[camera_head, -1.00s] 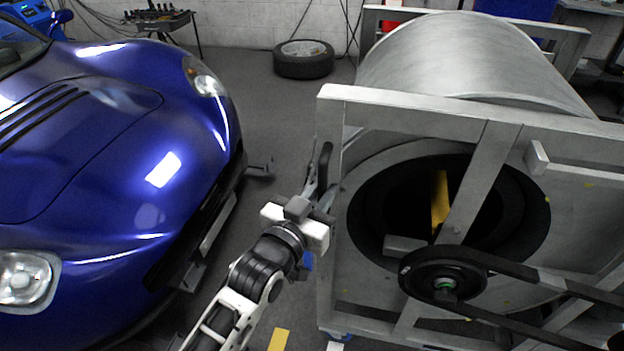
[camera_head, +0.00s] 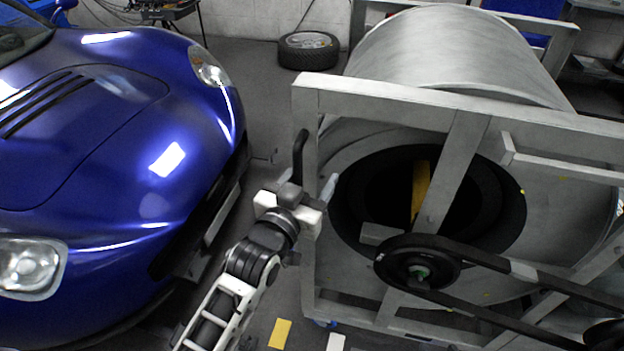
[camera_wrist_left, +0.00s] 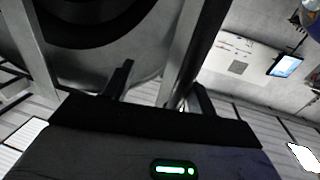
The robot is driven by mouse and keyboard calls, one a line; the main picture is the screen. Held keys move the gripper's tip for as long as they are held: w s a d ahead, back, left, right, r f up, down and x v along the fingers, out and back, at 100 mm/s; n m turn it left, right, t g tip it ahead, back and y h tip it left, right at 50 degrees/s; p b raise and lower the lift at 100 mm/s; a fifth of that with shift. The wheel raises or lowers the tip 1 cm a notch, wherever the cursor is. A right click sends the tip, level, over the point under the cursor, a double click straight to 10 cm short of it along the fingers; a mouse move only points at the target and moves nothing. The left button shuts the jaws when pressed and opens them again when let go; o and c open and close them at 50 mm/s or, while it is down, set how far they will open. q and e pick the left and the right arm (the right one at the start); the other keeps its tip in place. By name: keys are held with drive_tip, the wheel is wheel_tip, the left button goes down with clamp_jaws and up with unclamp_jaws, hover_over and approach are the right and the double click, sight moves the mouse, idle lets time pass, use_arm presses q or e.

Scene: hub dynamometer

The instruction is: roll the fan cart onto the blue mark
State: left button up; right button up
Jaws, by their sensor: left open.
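The fan cart, a grey metal frame (camera_head: 400,104) around a big drum (camera_head: 455,45), stands to the right in the head view. It has a black belt pulley (camera_head: 418,265) and a black handle (camera_head: 299,155) by its left post. My left gripper (camera_head: 318,196) is at this post, with a pale finger to its right. In the left wrist view my left gripper (camera_wrist_left: 160,88) has its two fingers apart, with a frame post behind them; contact cannot be told. A small blue spot (camera_head: 325,323) shows at the cart's foot. The blue mark cannot be made out. My right gripper is not in view.
A blue car (camera_head: 110,175) stands at the left, with a strip of floor between it and the cart. A loose tire (camera_head: 308,51) lies by the back wall. A yellow patch (camera_head: 281,333) and a white patch (camera_head: 335,342) are on the floor in front.

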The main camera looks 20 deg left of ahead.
use_arm(q)
drive_tip(key=shift+o, duration=0.7)
drive_tip(key=shift+s+d+h, duration=0.1)
drive_tip(key=shift+d+h, duration=0.2)
drive_tip(key=shift+d, duration=0.45)
drive_tip(key=shift+c, duration=0.3)
use_arm(e)
drive_tip(key=shift+d, duration=0.1)
use_arm(q)
drive_tip(key=shift+f, duration=0.1)
drive_tip(key=shift+c, duration=1)
use_arm(e)
drive_tip(key=shift+d, duration=0.1)
use_arm(q)
drive_tip(key=shift+d, duration=0.15)
use_arm(e)
drive_tip(key=shift+d, duration=0.1)
use_arm(q)
drive_tip(key=shift+s+a, duration=0.1)
drive_tip(key=shift+a, duration=0.15)
drive_tip(key=s+a, duration=0.2)
drive_tip(key=s, duration=1.3)
drive_tip(key=shift+s+a+b, duration=0.2)
drive_tip(key=shift+s+b, duration=0.1)
drive_tip(key=shift+b, duration=0.05)
